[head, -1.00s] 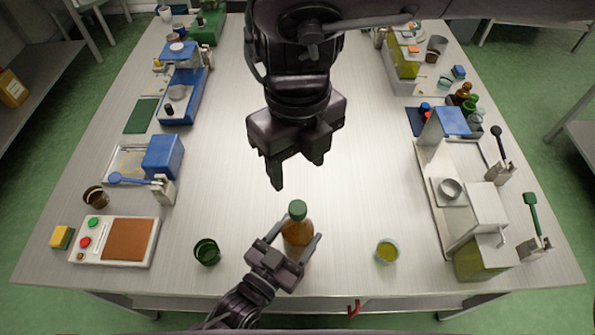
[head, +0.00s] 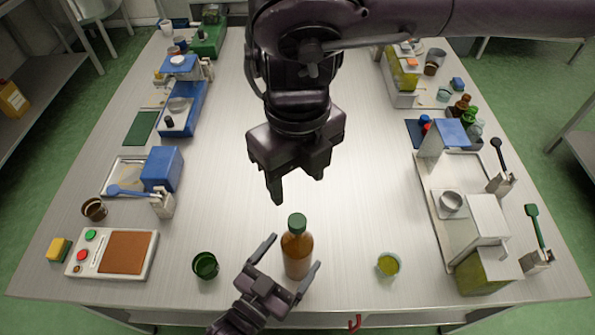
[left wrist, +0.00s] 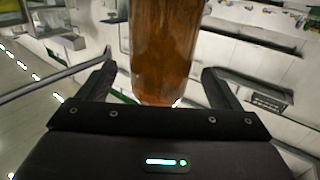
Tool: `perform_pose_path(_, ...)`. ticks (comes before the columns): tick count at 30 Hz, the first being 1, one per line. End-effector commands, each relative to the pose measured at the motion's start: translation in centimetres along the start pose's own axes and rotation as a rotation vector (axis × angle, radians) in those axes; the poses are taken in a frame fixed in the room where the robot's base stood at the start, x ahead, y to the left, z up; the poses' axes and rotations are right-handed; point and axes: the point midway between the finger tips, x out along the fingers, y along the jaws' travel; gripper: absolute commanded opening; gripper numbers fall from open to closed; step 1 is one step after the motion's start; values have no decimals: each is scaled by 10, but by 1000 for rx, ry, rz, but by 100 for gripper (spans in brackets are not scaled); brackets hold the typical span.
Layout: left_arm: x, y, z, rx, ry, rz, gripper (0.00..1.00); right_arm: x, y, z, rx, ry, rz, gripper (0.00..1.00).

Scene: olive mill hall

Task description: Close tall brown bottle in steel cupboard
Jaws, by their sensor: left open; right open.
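The tall brown bottle (head: 297,258) stands upright near the front edge of the steel table, with a green cap (head: 297,223) on its top. My left gripper (head: 294,254) is open, its fingers on either side of the bottle's body with gaps visible. In the left wrist view the bottle (left wrist: 165,50) rises between and beyond the open fingers (left wrist: 163,78); its top is out of frame. My right gripper (head: 298,188) is open and empty, above the table behind the bottle, pointing down. I cannot make out a steel cupboard for certain.
A green glass (head: 205,265) stands left of the bottle and a cup of yellow liquid (head: 388,264) right of it. A button panel (head: 112,254) lies at left; a tray with a dispenser (head: 485,225) stands at right. The table's middle is clear.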

Motion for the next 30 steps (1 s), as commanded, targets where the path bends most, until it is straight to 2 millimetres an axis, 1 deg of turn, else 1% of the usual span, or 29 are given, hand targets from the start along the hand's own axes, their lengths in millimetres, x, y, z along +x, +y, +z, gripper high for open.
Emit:
perform_pose_path(1,-11,0,4,1,-5,1,86,4,0,0,0,0,0,54)
perform_pose_path(3,-23,1,3,0,-4,1,86,6,0,0,0,0,0,54)
perform_pose_path(6,-38,0,3,0,-4,1,86,9,0,0,0,0,0,54)
perform_pose_path(9,-46,0,2,-1,-2,0,86,10,0,0,0,0,0,54)
perform_pose_path(14,-51,0,0,-1,0,0,86,10,0,0,0,0,0,54)
perform_pose_path(30,-50,0,0,-1,0,0,86,10,0,0,0,0,0,54)
